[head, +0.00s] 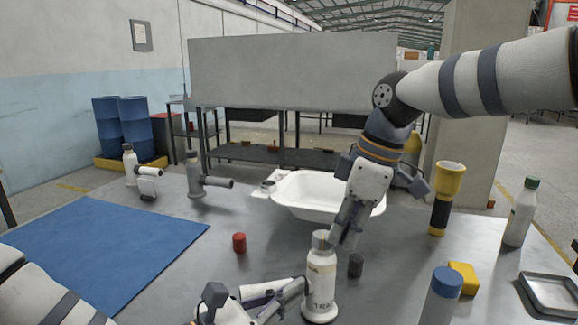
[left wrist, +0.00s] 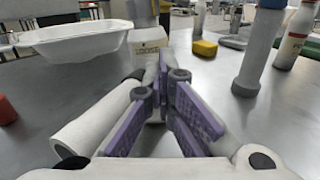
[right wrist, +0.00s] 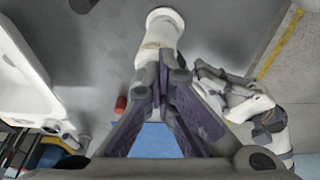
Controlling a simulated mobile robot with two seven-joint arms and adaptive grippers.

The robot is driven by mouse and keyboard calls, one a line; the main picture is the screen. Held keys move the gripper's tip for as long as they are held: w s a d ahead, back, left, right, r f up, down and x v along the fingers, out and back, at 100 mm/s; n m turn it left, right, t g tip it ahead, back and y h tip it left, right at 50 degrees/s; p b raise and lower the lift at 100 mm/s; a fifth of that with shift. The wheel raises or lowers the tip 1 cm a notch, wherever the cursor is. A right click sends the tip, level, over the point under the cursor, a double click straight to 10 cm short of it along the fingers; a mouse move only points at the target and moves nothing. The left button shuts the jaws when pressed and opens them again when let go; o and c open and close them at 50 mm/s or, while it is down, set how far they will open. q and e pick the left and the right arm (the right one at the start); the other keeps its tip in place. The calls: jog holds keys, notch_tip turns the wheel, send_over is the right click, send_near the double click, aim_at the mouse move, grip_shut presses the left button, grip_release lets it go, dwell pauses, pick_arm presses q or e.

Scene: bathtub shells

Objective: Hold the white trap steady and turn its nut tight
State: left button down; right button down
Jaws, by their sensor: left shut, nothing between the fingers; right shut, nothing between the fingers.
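A white trap (head: 320,285) with printed lettering stands upright on the table in front of me. Its grey-beige nut (head: 320,240) is on top. A white side pipe (head: 262,290) extends left beside my left gripper. My left gripper (head: 303,288) is shut and empty beside the trap's body; the left wrist view shows the trap (left wrist: 150,42) just beyond the fingertips. My right gripper (head: 334,238) comes down from above, shut and empty, close to the nut. In the right wrist view the trap's body (right wrist: 160,35) lies beyond the fingers, which partly hide its top.
A red cap (head: 239,243) and a dark cap (head: 355,265) stand near the trap. A white basin (head: 310,192) is behind it. A blue-topped bottle (head: 440,300), yellow block (head: 463,278) and tray (head: 552,292) are at right. A blue mat (head: 110,250) covers the left.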

pick_arm(q)
jog(key=shift+w+f, duration=0.15)
pick_arm(e)
jog(key=shift+w+d+r, duration=0.1)
jog(key=shift+r, duration=1.2)
jog(key=shift+w+d+r, duration=0.1)
jog(key=shift+r, duration=1.2)
pick_arm(q)
jog(key=c, duration=2.3)
grip_release()
jog(key=o, duration=0.4)
pick_arm(e)
jog(key=shift+r, duration=0.1)
